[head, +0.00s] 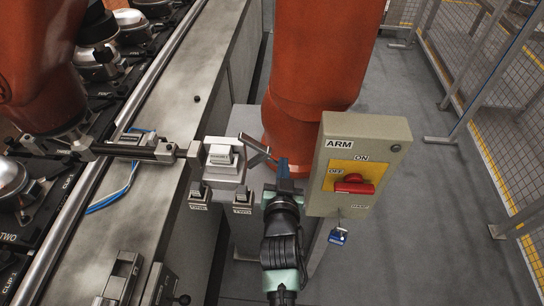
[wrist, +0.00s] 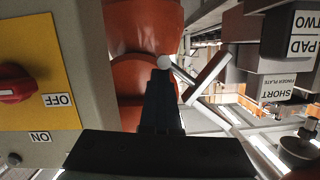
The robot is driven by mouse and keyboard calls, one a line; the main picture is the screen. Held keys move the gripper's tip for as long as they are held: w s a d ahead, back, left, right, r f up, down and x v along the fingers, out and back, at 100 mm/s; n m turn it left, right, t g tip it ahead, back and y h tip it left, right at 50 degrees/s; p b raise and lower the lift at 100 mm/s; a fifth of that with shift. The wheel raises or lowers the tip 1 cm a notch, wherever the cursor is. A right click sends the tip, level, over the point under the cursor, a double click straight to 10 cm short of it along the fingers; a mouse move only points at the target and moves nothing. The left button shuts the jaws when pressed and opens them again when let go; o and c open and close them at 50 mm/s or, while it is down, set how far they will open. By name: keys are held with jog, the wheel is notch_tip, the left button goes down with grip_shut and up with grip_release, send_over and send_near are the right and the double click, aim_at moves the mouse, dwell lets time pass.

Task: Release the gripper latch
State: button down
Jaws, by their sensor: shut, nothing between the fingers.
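A grey metal lever (head: 258,148), which looks like the gripper latch, sticks out to the right from the grey block at the end of the horizontal tool bar (head: 140,150). In the wrist view a lever arm (wrist: 206,77) and a pale round knob (wrist: 164,62) show just beyond my fingertips. My gripper (head: 283,165) is shut and empty, its tips close to the lever's right end. It points away from the camera in the wrist view (wrist: 164,78). I cannot tell whether the tips touch the lever.
A control box marked ARM (head: 365,150), with a red switch (head: 354,185), stands close right of my gripper; a blue padlock (head: 338,236) hangs below. An orange robot column (head: 315,60) rises behind. Fenced floor (head: 400,90) lies right.

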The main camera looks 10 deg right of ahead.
jog(key=shift+f+m, duration=0.3)
jog(key=shift+f, duration=0.25)
jog(key=shift+d+f+b, duration=0.25)
jog(key=shift+f+b, duration=0.7)
jog(key=shift+b, duration=0.35)
jog(key=shift+s+f, duration=0.1)
